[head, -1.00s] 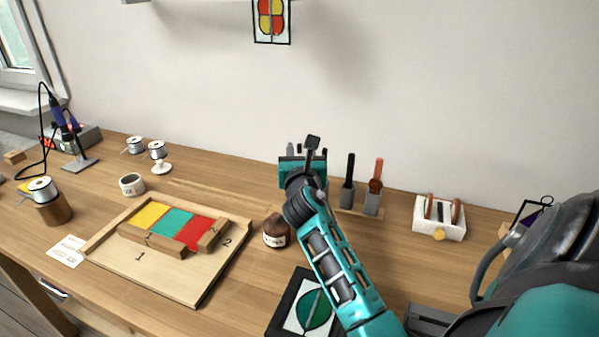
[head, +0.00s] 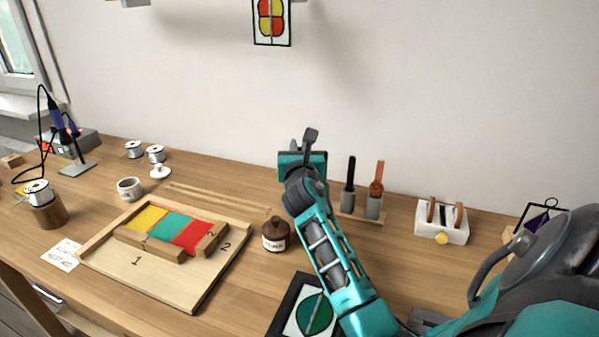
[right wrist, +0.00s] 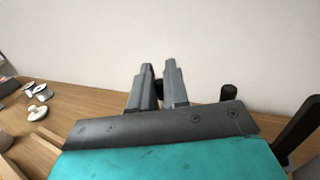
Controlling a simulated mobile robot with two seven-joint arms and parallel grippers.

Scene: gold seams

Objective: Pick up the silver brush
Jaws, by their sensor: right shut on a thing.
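My right gripper (head: 305,158) is raised over the back of the table, left of the tool rack, with my forearm in front of it. In the right wrist view its two grey fingers (right wrist: 158,88) stand close together, with a small dark part of a thing between them. I take this for the silver brush, which is mostly hidden by the fingers and the gripper body. I cannot make out its shape or whether its lower end is clear of the rack. My left gripper is out of view.
The rack (head: 345,214) holds a black-handled tool (head: 350,185) and a red-handled tool (head: 375,190) close by on the right. A white holder (head: 442,222) stands further right. A brown jar (head: 275,235) and wooden board (head: 150,275) lie left of my forearm.

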